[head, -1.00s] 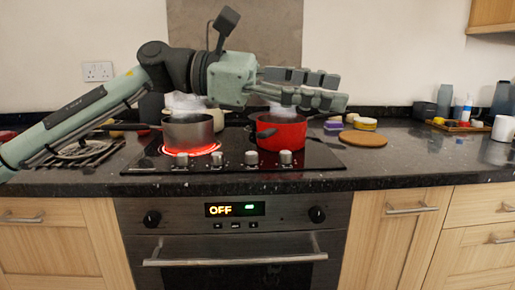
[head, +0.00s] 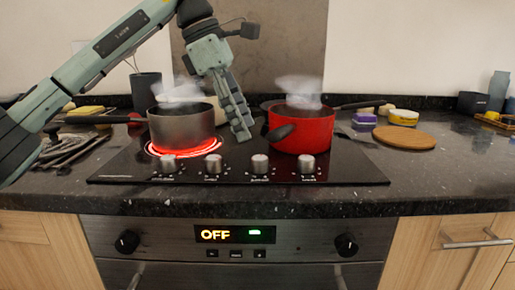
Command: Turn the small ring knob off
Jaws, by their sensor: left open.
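A row of several silver knobs (head: 260,164) runs along the front of the black glass hob (head: 350,168). Their labels are too small to read, so I cannot tell which is the small ring knob. A grey pan (head: 182,128) stands at the left on a ring (head: 160,149) that glows red. A red pot (head: 303,132) stands at the right, with no glow visible around it. Both steam. My left gripper (head: 242,134) is open and points down between the two pots, behind the knobs and apart from them. My right gripper is out of view.
The oven panel (head: 230,235) below reads OFF, with a dial at each side. A round wooden board (head: 404,137) lies right of the hob.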

